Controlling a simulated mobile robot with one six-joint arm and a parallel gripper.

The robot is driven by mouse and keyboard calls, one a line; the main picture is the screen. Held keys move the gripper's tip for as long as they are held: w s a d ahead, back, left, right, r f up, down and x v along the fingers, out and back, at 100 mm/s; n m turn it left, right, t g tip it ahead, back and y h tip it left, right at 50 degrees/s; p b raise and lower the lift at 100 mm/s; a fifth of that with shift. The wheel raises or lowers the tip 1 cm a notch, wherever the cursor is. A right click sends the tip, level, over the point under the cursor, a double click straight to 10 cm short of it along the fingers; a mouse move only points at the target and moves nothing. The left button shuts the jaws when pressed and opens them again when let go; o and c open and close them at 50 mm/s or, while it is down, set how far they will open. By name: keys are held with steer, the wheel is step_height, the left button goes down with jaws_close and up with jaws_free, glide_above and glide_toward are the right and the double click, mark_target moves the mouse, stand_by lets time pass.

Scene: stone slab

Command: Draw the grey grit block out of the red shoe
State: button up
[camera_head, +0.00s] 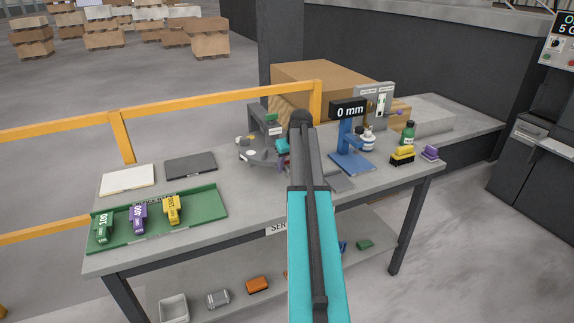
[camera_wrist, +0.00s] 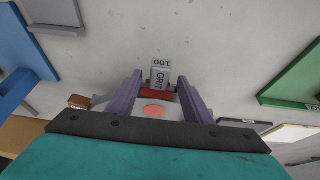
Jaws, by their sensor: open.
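The grey grit block (camera_wrist: 160,72), marked GRIT 100, shows in the wrist view just beyond the red shoe (camera_wrist: 157,94). One end of the block meets the shoe; how deep it sits inside I cannot tell. My gripper (camera_wrist: 160,80) is open, its two purple fingers either side of the shoe and the near end of the block, with gaps visible. A pinkish oval lies between the fingers, nearer my palm. In the head view my gripper (camera_head: 283,163) is partly behind my arm, next to a grey round fixture (camera_head: 257,157); the shoe and block are hidden there.
A blue stand with a 0 mm display (camera_head: 348,109) is right of my arm.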

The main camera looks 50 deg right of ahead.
jaws_close()
steer(key=shift+s+a+p, duration=0.1)
steer(key=shift+s+a, duration=0.15)
steer(key=shift+s, duration=0.4)
steer(key=shift+s+a+p, duration=0.1)
steer(key=shift+s+a, duration=0.1)
steer(key=shift+s, duration=0.4)
steer(key=shift+s+a+p, duration=0.1)
steer(key=shift+s+a, duration=0.15)
steer(key=shift+s, duration=0.4)
stand_by(0.4)
jaws_free()
steer(key=shift+r, duration=0.2)
